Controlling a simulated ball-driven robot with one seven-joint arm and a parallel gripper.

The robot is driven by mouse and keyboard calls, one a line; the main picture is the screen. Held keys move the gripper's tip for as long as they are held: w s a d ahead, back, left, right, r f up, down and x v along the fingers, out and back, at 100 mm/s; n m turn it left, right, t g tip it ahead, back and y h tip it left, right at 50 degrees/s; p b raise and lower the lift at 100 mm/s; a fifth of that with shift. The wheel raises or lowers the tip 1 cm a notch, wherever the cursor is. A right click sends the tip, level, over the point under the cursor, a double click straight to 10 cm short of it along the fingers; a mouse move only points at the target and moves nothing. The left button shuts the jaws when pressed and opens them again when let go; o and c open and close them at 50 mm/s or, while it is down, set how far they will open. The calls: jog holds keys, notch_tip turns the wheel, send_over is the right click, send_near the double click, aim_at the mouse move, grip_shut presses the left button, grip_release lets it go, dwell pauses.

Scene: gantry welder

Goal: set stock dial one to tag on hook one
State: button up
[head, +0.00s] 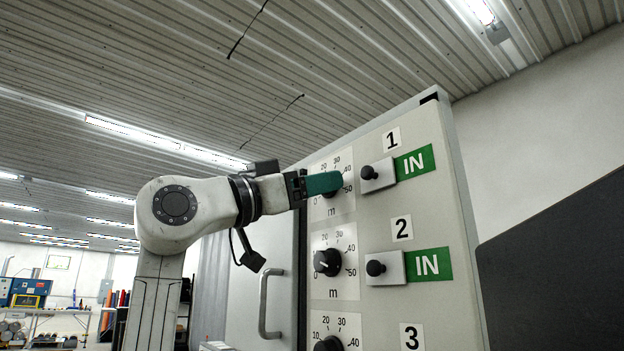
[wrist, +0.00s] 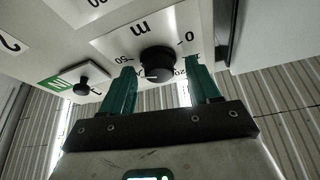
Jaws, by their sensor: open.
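Stock dial one (wrist: 157,66) is a round black knob on a white scale plate marked 0 to 50 with an m. My gripper (head: 325,183) is at this dial, and its green fingers hide most of the knob in the head view. In the wrist view, which is upside down, the open fingers stand on either side of the knob, with gaps visible. The dial's pointer cannot be read. Right of it, under the number 1, is hook one (head: 368,173), a black peg on a white plate beside a green IN label (head: 414,162). I see no readable figure on that plate.
Below on the same grey panel are dial two (head: 327,262), its peg (head: 375,268) with another IN label, and part of dial three (head: 328,344). A door handle (head: 268,303) stands out at left. A dark panel (head: 555,265) fills the lower right.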

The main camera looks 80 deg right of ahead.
jog(key=c, duration=1)
jog(key=shift+c, duration=0.2)
jog(key=shift+n+t+h, duration=0.3)
jog(key=shift+n, duration=0.4)
jog(key=shift+s+a+r+n+t+y, duration=0.3)
jog(key=shift+n+t, duration=1.3)
jog(key=shift+n, duration=3.4)
jog(key=shift+w+d+f+n+t+y, duration=0.15)
jog(key=shift+n+t+y, duration=0.35)
jog(key=shift+n+t, duration=2.8)
jog(key=shift+a+r+n+g+y, duration=0.1)
jog(key=shift+r+n+y, duration=0.25)
jog(key=shift+n, duration=6.35)
jog(key=shift+f, duration=0.1)
